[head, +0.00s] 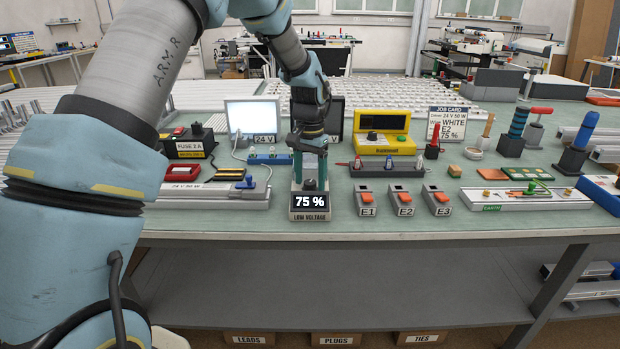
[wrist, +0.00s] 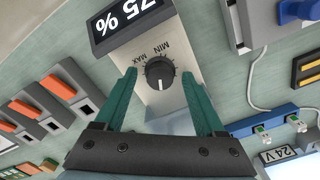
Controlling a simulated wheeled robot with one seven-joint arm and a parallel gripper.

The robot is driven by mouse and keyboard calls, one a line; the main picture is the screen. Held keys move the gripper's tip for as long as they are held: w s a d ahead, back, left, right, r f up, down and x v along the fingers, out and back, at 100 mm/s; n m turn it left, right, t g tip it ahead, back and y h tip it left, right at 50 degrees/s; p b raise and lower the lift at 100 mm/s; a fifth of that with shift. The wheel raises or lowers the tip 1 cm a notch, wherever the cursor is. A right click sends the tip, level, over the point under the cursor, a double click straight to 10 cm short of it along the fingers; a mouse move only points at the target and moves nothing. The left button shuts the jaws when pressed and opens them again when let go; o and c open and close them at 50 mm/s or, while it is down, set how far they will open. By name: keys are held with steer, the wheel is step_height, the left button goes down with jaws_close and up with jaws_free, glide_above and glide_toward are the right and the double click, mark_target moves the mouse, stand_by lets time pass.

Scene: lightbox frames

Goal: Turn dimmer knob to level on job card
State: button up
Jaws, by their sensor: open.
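The job card (head: 439,125) at the back right reads 24 V 50 W, WHITE, E2, 75 %. The round dark dimmer knob (wrist: 159,73) shows in the wrist view on the box's sloped face, beside MIN and MAX marks. My gripper (wrist: 159,88) is open, with a green finger on each side of the knob and visible gaps to it. In the head view my gripper (head: 310,165) is above the box and partly hides the knob.
A lit white panel (head: 253,117) marked 24 V stands behind to the left. Orange-topped switches E1 (head: 367,201), E2 (head: 403,200) and E3 (head: 437,200) stand right of the dimmer. A yellow instrument (head: 382,130) is behind them. Bare table lies along the front edge.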

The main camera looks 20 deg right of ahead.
mark_target(310, 182)
steer(key=shift+r, duration=0.1)
step_height(310, 182, up, 11)
steer(key=b, duration=0.2)
steer(key=shift+f, duration=0.2)
stand_by(0.4)
steer(key=a+f+n, duration=0.3)
steer(key=a+n, duration=0.2)
steer(key=a, duration=1.5)
steer(key=s+a+f+n, duration=0.2)
steer(key=s+a, duration=0.3)
steer(key=a, duration=0.3)
steer(key=s+a+f+n+t, duration=0.1)
steer(key=s+a+f+n, duration=0.1)
steer(key=s+a, duration=0.4)
steer(key=a+n, duration=0.1)
steer(key=a, duration=0.1)
steer(key=shift+a+t, duration=0.3)
steer(key=shift+c, duration=0.4)
